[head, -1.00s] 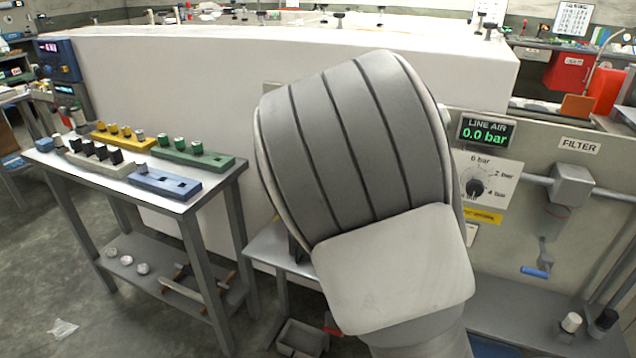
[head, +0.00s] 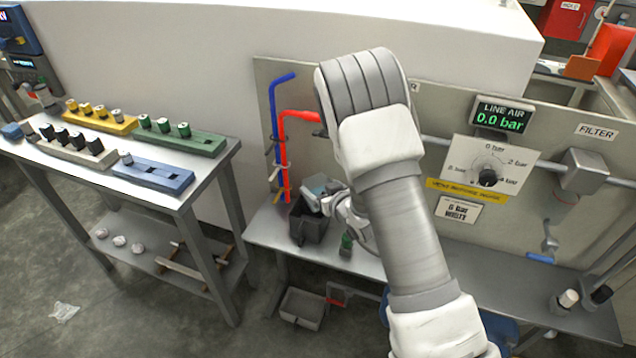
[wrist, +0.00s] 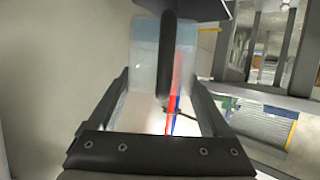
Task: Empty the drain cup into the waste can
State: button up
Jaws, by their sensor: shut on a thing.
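The drain cup (head: 316,187) is pale, bluish and see-through. My gripper (head: 332,203) is shut on it, and the cup appears tilted in the head view. The waste can (head: 308,224) seems to be the dark grey open box on the bench, just below the cup. In the wrist view the cup (wrist: 147,62) shows beyond my gripper (wrist: 163,88), with a dark handle bar (wrist: 168,50) between the fingers. I cannot tell how much liquid is in the cup, and the inside of the can is mostly hidden.
Blue and red pipes (head: 275,125) rise behind the can. A small green-topped item (head: 346,244) stands on the bench (head: 270,236) near my gripper. A side table (head: 205,190) with coloured blocks is at left. A grey tray (head: 301,308) lies on the floor. The air display (head: 501,117) reads 0.0 bar.

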jog(key=n+h, duration=0.1)
jog(key=n, duration=0.1)
jog(key=n+t+h, duration=0.1)
jog(key=shift+s+a+r+n, duration=0.15)
jog(key=shift+r+n, duration=0.15)
jog(key=shift+n, duration=0.1)
jog(key=n, duration=0.1)
jog(key=f+n+t+h+b, duration=0.1)
jog(key=shift+s+a+n+t, duration=0.15)
jog(key=shift+a+n+t, duration=0.15)
jog(key=shift+n, duration=0.1)
jog(key=f+n+b, duration=0.1)
jog(key=b, duration=0.1)
jog(key=n+t+h+b, duration=0.1)
jog(key=n+b, duration=0.1)
jog(key=b, duration=0.1)
jog(key=a+f+n+t+b, duration=0.1)
jog(key=b, duration=0.1)
jog(key=shift+s+f+n+h, duration=0.3)
jog(key=shift+n, duration=0.1)
jog(key=shift+s+a+f+n+t+b, duration=0.15)
jog(key=shift+n+t+b, duration=0.2)
jog(key=shift+n+b, duration=0.25)
jog(key=shift+w+a+f+n+t+b, duration=0.15)
jog(key=shift+n+t+b, duration=0.2)
jog(key=shift+n+b, duration=0.25)
jog(key=shift+s+r, duration=0.1)
jog(key=shift+s, duration=0.1)
